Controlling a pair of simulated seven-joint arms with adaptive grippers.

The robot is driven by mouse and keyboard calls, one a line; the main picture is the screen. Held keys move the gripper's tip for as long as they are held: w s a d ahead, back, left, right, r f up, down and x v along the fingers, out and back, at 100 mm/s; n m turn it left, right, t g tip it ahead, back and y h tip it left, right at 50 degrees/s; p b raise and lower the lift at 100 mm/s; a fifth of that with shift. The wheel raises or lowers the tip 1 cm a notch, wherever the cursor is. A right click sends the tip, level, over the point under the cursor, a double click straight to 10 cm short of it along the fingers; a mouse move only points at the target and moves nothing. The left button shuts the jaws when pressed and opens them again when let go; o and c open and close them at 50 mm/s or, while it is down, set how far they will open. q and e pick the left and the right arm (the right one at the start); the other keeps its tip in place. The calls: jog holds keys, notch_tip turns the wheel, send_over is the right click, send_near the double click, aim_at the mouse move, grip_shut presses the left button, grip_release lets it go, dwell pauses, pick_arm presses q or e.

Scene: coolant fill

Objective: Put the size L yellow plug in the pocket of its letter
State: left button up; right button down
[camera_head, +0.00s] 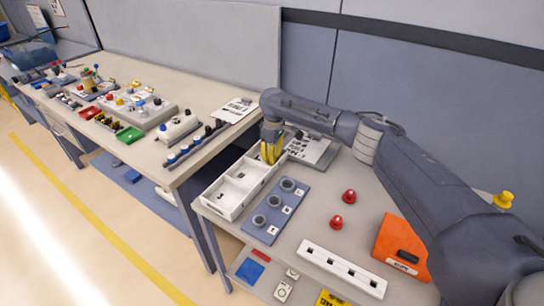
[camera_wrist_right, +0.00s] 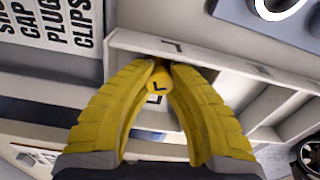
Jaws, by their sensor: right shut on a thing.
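My right gripper (camera_head: 269,157) has yellow fingers and points down over the far end of the white pocket tray (camera_head: 221,211). In the right wrist view, the gripper (camera_wrist_right: 160,68) is shut on a small yellow plug (camera_wrist_right: 157,84) with a dark letter L on its face. The plug is above or in the end pocket of the tray (camera_wrist_right: 225,57); I cannot tell whether it touches the floor. Dark letter marks show on the tray rim, partly too small to read. In the head view the fingers hide the plug. My left gripper is not in view.
A blue-grey plate (camera_head: 262,229) with several round rings lies right of the tray. Two red knobs (camera_head: 349,196), a white slotted strip (camera_head: 342,268) and an orange box (camera_head: 403,246) lie farther right. A printed sheet (camera_head: 310,150) lies behind the gripper.

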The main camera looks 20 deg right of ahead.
jog(key=shift+f, duration=0.15)
jog(key=c, duration=1.4)
grip_release()
jog(key=shift+o, duration=0.2)
notch_tip(320, 180, up, 12)
jog(key=shift+d+r, duration=0.15)
jog(key=shift+r, duration=0.05)
jog(key=shift+s, duration=0.1)
